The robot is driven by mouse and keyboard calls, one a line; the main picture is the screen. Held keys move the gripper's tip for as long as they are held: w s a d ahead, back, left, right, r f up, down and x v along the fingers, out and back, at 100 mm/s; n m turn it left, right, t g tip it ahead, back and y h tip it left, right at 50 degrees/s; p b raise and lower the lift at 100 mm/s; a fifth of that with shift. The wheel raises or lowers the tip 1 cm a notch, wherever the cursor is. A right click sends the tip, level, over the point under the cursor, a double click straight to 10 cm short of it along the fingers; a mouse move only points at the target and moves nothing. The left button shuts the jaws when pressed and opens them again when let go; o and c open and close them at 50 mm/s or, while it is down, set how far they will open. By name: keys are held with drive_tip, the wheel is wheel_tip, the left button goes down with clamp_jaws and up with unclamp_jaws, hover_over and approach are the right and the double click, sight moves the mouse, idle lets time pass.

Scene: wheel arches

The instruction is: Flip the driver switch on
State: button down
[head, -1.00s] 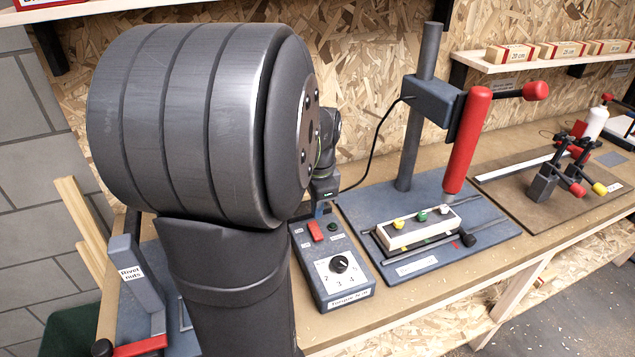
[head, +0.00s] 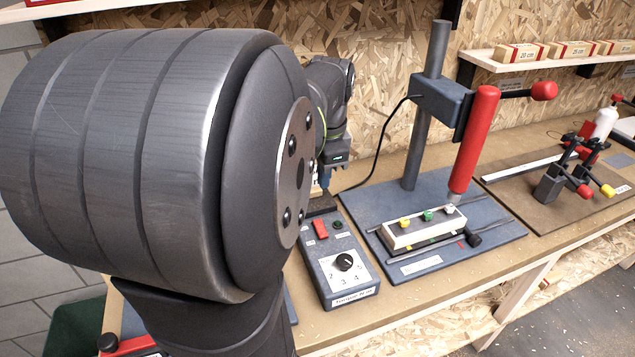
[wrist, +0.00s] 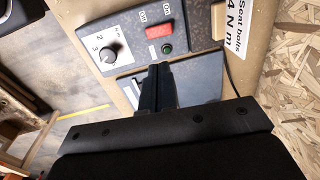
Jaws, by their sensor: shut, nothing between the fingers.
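The driver's control box (head: 338,270) is a dark blue-grey box on the bench, with a numbered dial and black knob (head: 344,262). Its red rocker switch (head: 320,229) is near the far end; it also shows in the wrist view (wrist: 158,31), with ON and OFF labels by it. A small green button or lamp (wrist: 167,48) sits beside it. I cannot tell which way the rocker is tilted. My gripper (head: 325,188) is just behind the box's far end. In the wrist view the gripper (wrist: 156,72) is shut and empty, apart from the switch.
Clamps (head: 572,175) stand farther right. My arm hides much of the left side.

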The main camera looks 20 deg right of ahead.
sight(320, 224)
drive_tip(key=shift+s+t, duration=0.1)
drive_tip(key=shift+t, duration=0.2)
drive_tip(key=f, duration=0.4)
drive_tip(key=w+f, duration=0.1)
drive_tip(key=f, duration=0.4)
drive_tip(key=w+f, duration=0.1)
drive_tip(key=f, duration=0.3)
drive_tip(key=shift+w+f, duration=0.1)
drive_tip(key=shift+f, duration=0.3)
